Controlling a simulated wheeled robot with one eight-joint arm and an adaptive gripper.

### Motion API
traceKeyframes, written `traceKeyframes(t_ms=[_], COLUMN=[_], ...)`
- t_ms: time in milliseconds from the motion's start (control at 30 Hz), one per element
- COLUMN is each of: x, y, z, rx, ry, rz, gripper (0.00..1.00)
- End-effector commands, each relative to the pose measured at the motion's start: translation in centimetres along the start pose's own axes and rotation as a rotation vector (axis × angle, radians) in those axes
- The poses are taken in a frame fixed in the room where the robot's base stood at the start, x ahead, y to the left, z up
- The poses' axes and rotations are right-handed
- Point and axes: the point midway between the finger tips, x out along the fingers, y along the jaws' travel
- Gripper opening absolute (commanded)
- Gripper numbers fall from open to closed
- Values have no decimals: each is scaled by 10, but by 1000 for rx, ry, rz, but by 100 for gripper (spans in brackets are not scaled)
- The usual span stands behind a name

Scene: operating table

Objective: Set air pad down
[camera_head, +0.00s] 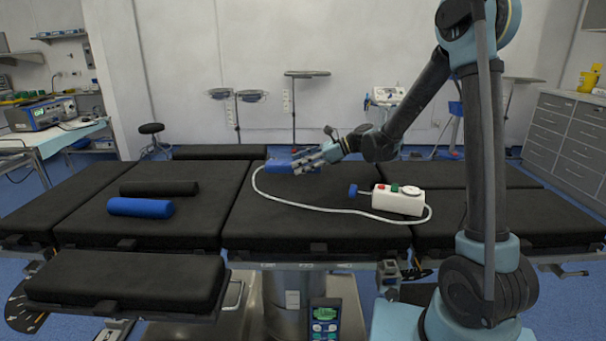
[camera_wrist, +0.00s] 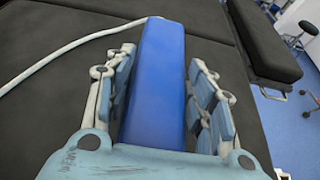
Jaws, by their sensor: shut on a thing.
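The air pad is a blue block with a white hose. In the head view the air pad (camera_head: 279,165) is at the far side of the table's middle section, partly hidden by my gripper (camera_head: 308,160). In the wrist view the air pad (camera_wrist: 160,85) lies lengthwise between the two fingers of my gripper (camera_wrist: 165,95), which is shut on it. The pad is at or just over the black table padding (camera_head: 290,225); I cannot tell whether it touches. Its hose (camera_head: 310,207) curves across the padding to a white pump box (camera_head: 399,200) with a blue knob.
A blue roll (camera_head: 140,208) and a black roll (camera_head: 159,188) lie on the left section. The middle padding in front of the hose is clear. A stool (camera_head: 151,130) and instrument stands (camera_head: 306,74) are behind the table. Grey drawers (camera_head: 568,140) stand at right.

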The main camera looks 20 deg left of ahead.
Motion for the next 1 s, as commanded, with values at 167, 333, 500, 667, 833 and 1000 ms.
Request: traceKeyframes(t_ms=[167,333,500,667,833,1000], x=[9,12,12,12,11,11], y=[0,0,0,0,-1,-1], z=[-22,-31,-31,-33,-34,-34], rx=[0,0,0,1,1,1], ry=[0,0,0,0,0,0], rz=[0,-1,-1,-1,-3,-3], gripper=[21,21,21,21,70,70])
